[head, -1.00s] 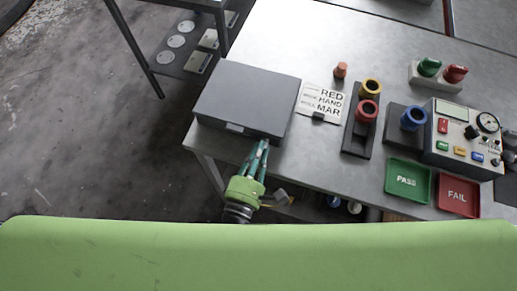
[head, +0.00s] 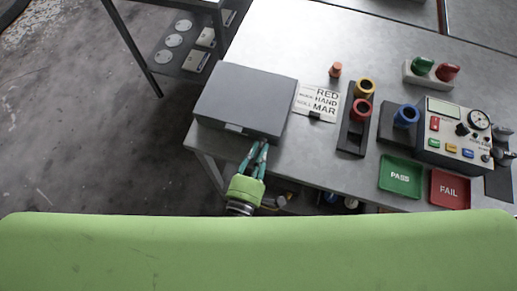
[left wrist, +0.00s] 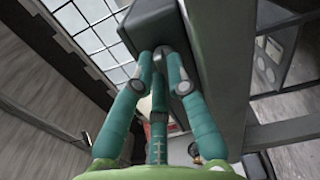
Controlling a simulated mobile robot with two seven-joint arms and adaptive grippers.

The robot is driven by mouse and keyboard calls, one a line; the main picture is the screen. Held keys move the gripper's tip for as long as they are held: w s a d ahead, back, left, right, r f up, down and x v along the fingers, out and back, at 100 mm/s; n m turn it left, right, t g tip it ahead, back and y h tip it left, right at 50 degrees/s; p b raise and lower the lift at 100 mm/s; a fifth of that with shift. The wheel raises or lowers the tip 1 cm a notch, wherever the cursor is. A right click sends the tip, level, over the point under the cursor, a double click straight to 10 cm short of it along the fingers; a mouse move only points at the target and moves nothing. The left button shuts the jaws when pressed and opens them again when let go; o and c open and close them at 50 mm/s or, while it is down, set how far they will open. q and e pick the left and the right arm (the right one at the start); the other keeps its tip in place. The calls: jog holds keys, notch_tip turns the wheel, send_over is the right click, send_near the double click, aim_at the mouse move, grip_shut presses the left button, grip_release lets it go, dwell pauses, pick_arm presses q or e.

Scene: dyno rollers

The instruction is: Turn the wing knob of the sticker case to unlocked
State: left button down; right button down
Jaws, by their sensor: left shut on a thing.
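The sticker case (head: 246,98) is a closed, flat grey box on the left front corner of the metal table. My left gripper (head: 257,146) is at the case's front face, right of a small light latch plate (head: 234,128). In the left wrist view the teal fingers (left wrist: 160,54) close in on a small part at the dark case front (left wrist: 148,24). The gripper is shut on it; it sits where the wing knob is, but the fingertips hide most of it, so its angle cannot be read. My right gripper is not in view.
Right of the case lie a lettered stencil card (head: 318,102) and an orange peg (head: 336,70). Further right are a roller holder (head: 352,135), a green PASS tray (head: 401,177), a red FAIL tray (head: 450,189) and a gauge box (head: 455,135). A shelf rack (head: 160,75) stands at left.

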pick_arm(q)
jog(key=shift+f+m, duration=0.1)
jog(key=shift+m, duration=0.5)
jog(key=c, duration=1.5)
grip_release()
